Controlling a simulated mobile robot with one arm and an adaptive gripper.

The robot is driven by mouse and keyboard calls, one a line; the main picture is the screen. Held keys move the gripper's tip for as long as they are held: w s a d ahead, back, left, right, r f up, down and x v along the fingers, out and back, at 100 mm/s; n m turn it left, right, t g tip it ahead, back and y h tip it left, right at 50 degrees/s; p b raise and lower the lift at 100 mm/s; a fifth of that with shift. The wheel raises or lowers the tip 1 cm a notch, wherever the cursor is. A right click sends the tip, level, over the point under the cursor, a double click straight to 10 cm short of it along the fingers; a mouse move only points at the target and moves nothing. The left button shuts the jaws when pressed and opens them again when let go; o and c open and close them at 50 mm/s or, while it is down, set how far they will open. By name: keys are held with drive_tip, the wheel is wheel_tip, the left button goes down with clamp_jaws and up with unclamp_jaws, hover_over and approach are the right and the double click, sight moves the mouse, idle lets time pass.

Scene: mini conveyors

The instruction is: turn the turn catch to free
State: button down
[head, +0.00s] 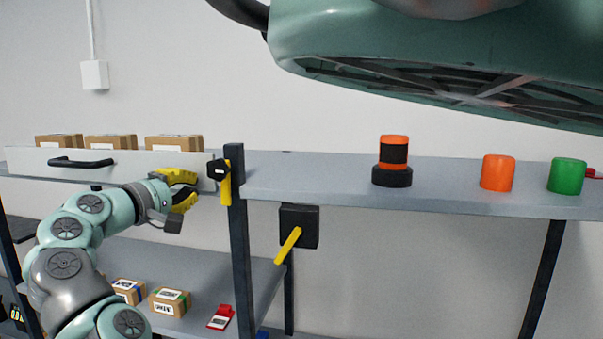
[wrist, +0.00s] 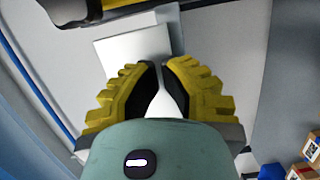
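The turn catch has a black knob (head: 217,169) and a yellow bar (head: 226,186). It sits at the right end of the white drawer front, by the dark post. Its yellow bar hangs straight down. My gripper (head: 193,187) is just left of the catch, apart from it, with its yellow fingers slightly open and empty. In the wrist view, my gripper (wrist: 161,64) shows a narrow gap between its fingertips. A yellow bar (wrist: 118,24) with a dark part, seemingly the catch, lies beyond the tips at the top. A pale plate (wrist: 112,58) shows behind the fingertips.
The white drawer front (head: 130,162) has a black handle (head: 82,162). A dark post (head: 237,215) stands right of the catch. A black box with a yellow lever (head: 289,244) is below the shelf. An orange-black button, an orange cylinder (head: 497,173) and a green cylinder (head: 566,176) stand on the shelf.

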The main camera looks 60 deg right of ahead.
drive_tip(key=s+a+b, duration=0.1)
drive_tip(key=a+b, duration=0.4)
drive_tip(key=a, duration=0.4)
drive_tip(key=shift+s+a+f, duration=0.15)
drive_tip(key=shift+s, duration=0.2)
drive_tip(key=shift+w, duration=0.1)
